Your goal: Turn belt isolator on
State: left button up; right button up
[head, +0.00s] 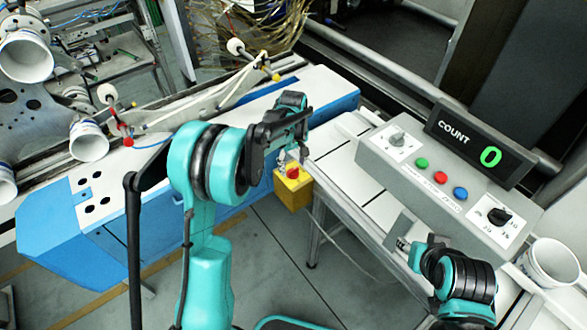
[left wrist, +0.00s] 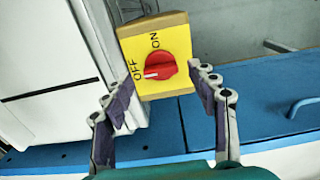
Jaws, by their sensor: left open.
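The belt isolator is a yellow box (head: 293,192) with a red rotary knob (head: 292,173), beside the blue conveyor in the head view. In the left wrist view the yellow face (left wrist: 172,35) carries the words OFF and ON. The white mark on the red knob (left wrist: 160,66) points left, toward OFF. My left gripper (head: 293,155) is just above the box. In the left wrist view its open fingers (left wrist: 160,84) appear on either side of the yellow face, apart from the knob. My right gripper (head: 403,244) is beside the grey control panel; its opening is unclear.
The grey control panel (head: 385,160) has green, red and blue buttons, dials and a COUNT display (head: 480,145) reading 0. A white cup (head: 548,262) stands at the right. The blue conveyor (head: 335,90) lies behind the isolator.

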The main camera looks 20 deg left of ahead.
pick_arm(q)
jog(key=shift+f, duration=0.6)
jog(key=c, duration=1.2)
jog(key=shift+o, duration=0.2)
